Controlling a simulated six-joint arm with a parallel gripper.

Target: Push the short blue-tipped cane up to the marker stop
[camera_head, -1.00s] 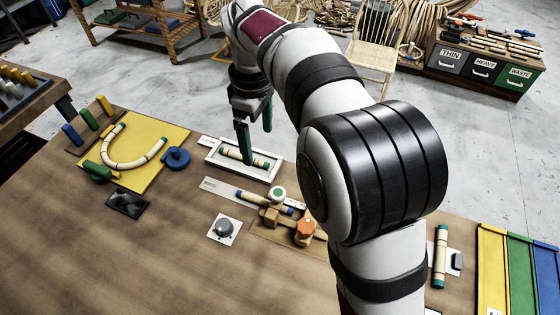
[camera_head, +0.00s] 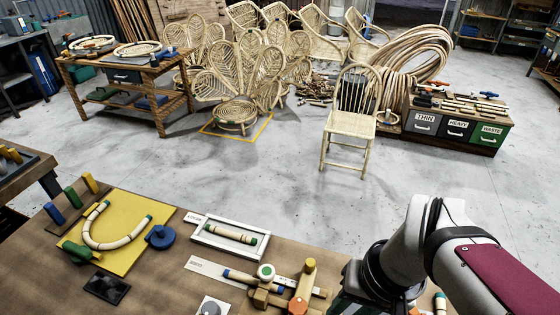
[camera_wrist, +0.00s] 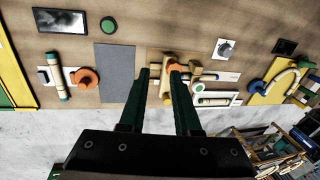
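The short blue-tipped cane (camera_head: 243,278) lies on a pale labelled strip (camera_head: 203,265), its blue end to the left, and runs into a wooden jig (camera_head: 265,298). A white disc with a green centre (camera_head: 266,271) stands beside the cane. I cannot tell which part is the marker stop. In the wrist view the cane (camera_wrist: 202,77) shows right of the jig (camera_wrist: 167,88) and its orange knob (camera_wrist: 175,67). My gripper (camera_wrist: 160,74) is open, with nothing visible between its fingers, above the jig area. In the head view it is mostly cut off at the bottom right.
A white tray (camera_head: 195,230) holds a green-tipped cane (camera_head: 231,233) behind the strip. A yellow board (camera_head: 130,257) with a bent cane (camera_head: 113,240) and blue knob (camera_head: 160,237) lies left. A grey dial (camera_head: 209,308) sits in front. A grey mat (camera_wrist: 116,72) beside the jig is bare.

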